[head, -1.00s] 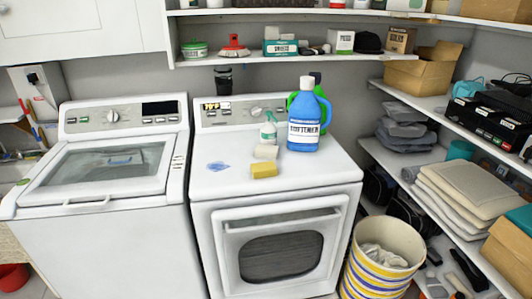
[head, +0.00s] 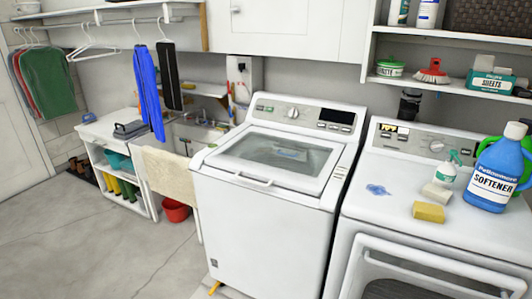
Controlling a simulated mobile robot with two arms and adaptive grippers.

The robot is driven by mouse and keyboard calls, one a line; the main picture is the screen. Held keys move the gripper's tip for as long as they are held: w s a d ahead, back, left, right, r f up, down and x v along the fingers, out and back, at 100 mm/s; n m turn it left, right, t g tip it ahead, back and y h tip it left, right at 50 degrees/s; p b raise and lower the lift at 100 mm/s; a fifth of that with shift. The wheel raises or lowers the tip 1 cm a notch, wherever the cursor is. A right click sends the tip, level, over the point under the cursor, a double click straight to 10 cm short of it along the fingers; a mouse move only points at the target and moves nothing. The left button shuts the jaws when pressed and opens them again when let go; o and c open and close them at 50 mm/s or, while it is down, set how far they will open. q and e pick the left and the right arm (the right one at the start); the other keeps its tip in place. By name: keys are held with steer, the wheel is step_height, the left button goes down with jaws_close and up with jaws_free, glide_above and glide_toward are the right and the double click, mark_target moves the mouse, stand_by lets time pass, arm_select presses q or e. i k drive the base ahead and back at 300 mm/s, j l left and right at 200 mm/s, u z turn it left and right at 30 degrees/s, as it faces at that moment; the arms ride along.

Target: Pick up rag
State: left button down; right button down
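No gripper of mine shows in the head view. I cannot tell for sure which thing is the rag. A small folded off-white piece (head: 437,192) lies on top of the dryer (head: 400,215), between a yellow sponge (head: 428,212) and a white spray bottle (head: 447,170). A blue spill (head: 377,190) is on the dryer top to its left. A large cream cloth (head: 172,185) hangs over the front of the sink (head: 195,135), left of the washer.
The white washer (head: 265,200) stands left of the dryer. A blue softener jug (head: 494,175) stands at the dryer's right. A red bucket (head: 176,210) is on the floor below the cream cloth. The grey floor (head: 90,235) at the left is open.

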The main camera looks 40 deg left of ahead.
mark_target(440, 195)
steer(key=i+l+z, duration=0.1)
steer(key=i, duration=0.45)
steer(key=i+l, duration=0.3)
steer(key=i, duration=0.3)
steer(key=z, duration=0.05)
